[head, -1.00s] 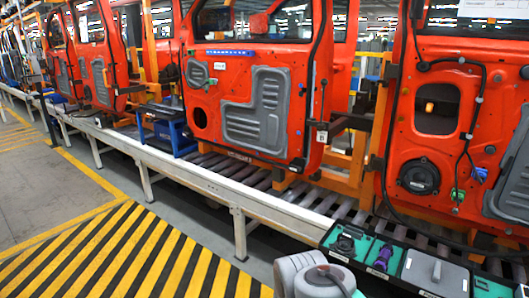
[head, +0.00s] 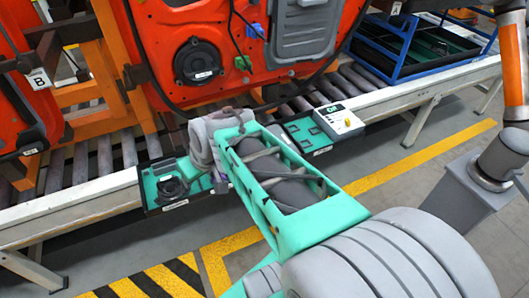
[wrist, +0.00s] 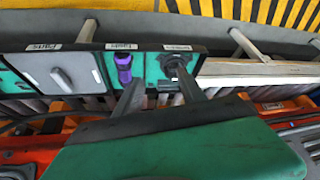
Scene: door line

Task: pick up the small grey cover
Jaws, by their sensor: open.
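The small grey cover (wrist: 62,70), a flat square plate with a raised grip, lies in a compartment of the dark parts tray in the wrist view, left of a purple part (wrist: 123,66). In the head view my arm hides the cover. My gripper (wrist: 158,85) is open and empty in the wrist view. Its two fingers reach over the tray edge near the purple part and a black round part (wrist: 176,66), to the right of the cover. The black round part also shows in the head view (head: 172,188).
Orange-red doors (head: 160,60) hang just behind the tray over a roller conveyor (head: 90,165). A blue-framed rack (head: 420,48) stands farther right. Floor in front is open.

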